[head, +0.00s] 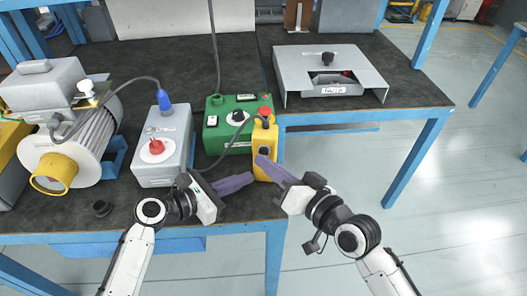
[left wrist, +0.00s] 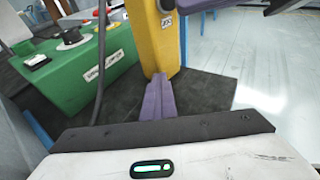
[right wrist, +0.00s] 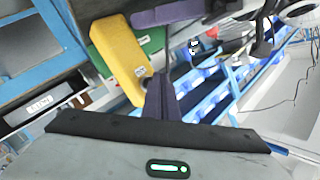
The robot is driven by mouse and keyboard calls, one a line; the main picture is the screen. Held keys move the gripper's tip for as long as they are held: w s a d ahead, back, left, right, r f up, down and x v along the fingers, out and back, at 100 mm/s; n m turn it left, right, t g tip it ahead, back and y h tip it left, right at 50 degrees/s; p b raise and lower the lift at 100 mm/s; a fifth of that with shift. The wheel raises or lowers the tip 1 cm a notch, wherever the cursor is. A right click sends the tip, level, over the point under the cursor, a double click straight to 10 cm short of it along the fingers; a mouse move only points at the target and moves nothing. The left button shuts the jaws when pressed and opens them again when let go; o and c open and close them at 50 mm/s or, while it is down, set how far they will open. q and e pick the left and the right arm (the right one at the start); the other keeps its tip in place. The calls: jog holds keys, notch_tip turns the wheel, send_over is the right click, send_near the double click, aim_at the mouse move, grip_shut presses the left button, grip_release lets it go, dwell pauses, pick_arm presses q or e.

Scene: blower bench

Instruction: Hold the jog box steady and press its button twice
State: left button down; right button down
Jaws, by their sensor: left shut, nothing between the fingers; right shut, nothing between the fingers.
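The yellow jog box (head: 272,143) stands upright at the bench's front edge, beside a green box. I cannot tell whether either touches.
The green box (head: 218,136) with a cable stands left of the jog box. A grey box with a red knob (head: 157,146), a blower (head: 80,130) and a black cap (head: 101,208) are further left. A grey panel (head: 300,68) lies right. The floor right is open.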

jog(key=shift+w+d, duration=0.15)
jog(key=shift+w, duration=0.4)
dwell(0.5)
jog(key=shift+s, duration=0.2)
dwell(1.2)
jog(key=shift+s+a, duration=0.25)
jog(key=shift+s, duration=0.55)
jog(key=shift+s, duration=0.1)
jog(key=shift+s+a, duration=0.25)
jog(key=shift+s, duration=0.95)
jog(key=shift+s+a, duration=0.25)
jog(key=shift+s, duration=0.9)
dwell(1.0)
jog(key=s, duration=0.3)
jog(key=shift+s+a, duration=0.35)
jog(key=shift+a, duration=0.05)
jog(key=shift+w, duration=0.1)
